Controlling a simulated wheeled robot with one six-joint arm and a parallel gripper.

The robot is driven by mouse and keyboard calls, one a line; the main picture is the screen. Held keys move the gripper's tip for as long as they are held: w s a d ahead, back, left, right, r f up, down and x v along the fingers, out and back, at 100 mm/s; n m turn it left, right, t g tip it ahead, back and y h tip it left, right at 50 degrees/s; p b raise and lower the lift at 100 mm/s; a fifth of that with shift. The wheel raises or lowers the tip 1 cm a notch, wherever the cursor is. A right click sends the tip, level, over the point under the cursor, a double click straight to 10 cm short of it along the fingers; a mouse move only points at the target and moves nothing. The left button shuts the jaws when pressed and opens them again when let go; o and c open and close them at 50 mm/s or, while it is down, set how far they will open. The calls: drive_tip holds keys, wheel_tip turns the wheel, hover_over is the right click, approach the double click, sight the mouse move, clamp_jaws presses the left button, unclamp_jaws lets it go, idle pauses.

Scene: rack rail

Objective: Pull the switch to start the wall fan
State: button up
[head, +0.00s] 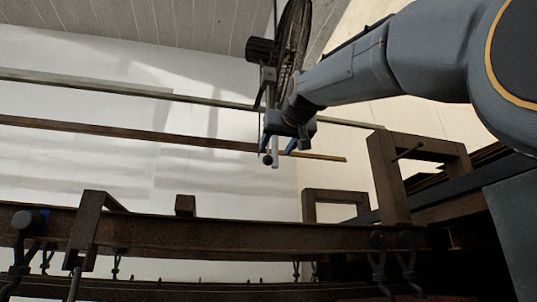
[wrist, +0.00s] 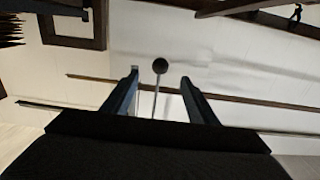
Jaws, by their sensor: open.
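The wall fan (head: 292,42), a dark round cage with a motor behind it, is at the top of the head view. A thin pull cord with a dark ball knob (head: 267,159) hangs below it. My gripper (head: 269,150) is open and points down around the cord. In the wrist view the knob (wrist: 160,66) shows between the two fingers of my gripper (wrist: 160,75), at about the height of their tips, with a gap on each side. The cord (wrist: 155,103) runs from the knob back between the fingers. I cannot tell whether any finger touches it.
A rusty steel beam (head: 220,234) with upright brackets (head: 388,180) crosses below my gripper. Long rails (head: 150,133) run along the pale wall behind. Hooks (head: 377,262) hang from the beam. Free air lies between the knob and the beam.

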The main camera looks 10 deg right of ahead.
sight(269, 158)
drive_tip(key=w+p, duration=0.1)
drive_tip(key=w, duration=0.9)
drive_tip(key=shift+w, duration=0.25)
drive_tip(key=c, duration=1.1)
